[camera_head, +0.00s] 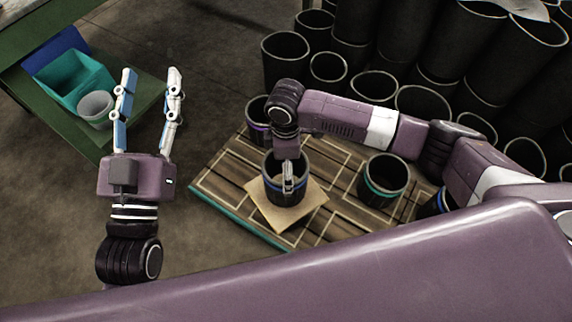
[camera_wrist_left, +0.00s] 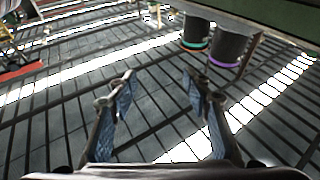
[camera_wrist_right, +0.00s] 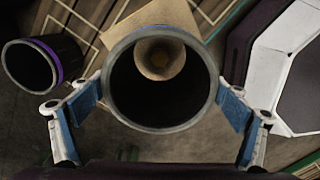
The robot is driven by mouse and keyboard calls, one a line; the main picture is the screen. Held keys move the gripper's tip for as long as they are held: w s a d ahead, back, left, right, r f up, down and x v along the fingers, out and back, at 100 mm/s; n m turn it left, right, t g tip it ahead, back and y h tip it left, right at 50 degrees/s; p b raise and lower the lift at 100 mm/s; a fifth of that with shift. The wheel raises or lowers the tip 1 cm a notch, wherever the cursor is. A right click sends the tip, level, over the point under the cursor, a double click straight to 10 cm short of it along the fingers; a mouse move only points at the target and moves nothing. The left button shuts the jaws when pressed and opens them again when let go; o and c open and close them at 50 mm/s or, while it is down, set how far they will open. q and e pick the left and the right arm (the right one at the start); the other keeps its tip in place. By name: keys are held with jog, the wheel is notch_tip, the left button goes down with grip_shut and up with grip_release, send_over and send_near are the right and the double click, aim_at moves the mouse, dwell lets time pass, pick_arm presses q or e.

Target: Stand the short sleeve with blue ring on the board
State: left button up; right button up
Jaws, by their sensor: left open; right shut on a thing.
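My right gripper (camera_head: 288,182) is shut on the wall of a black sleeve with a blue ring (camera_head: 290,197). The sleeve looks upright over a tan square sheet (camera_head: 308,207) on the patterned wooden board (camera_head: 222,178); I cannot tell whether its base touches. In the right wrist view the sleeve's round mouth (camera_wrist_right: 118,112) lies between the fingers (camera_wrist_right: 160,105), and tan shows through its bore. My left gripper (camera_head: 150,82) is open and empty, left of the board; its spread fingers (camera_wrist_left: 158,88) also show in the left wrist view.
A teal-ringed sleeve (camera_head: 383,178) stands right on the board. A purple-ringed sleeve (camera_head: 257,113) is at the back left. Another blue-ringed sleeve (camera_head: 432,208) is partly hidden by my arm. Many black tubes (camera_head: 430,60) stand behind. A green table (camera_head: 60,115) holds bins (camera_head: 72,84).

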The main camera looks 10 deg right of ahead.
jog(key=shift+f, duration=0.45)
jog(key=o, duration=1.8)
pick_arm(q)
jog(key=shift+w+a+f+g+y, duration=0.1)
jog(key=shift+f+g+y, duration=0.1)
jog(key=shift+f, duration=0.25)
jog(key=shift+w+f+g+y, duration=0.1)
jog(key=shift+f+g, duration=0.1)
jog(key=shift+f, duration=0.2)
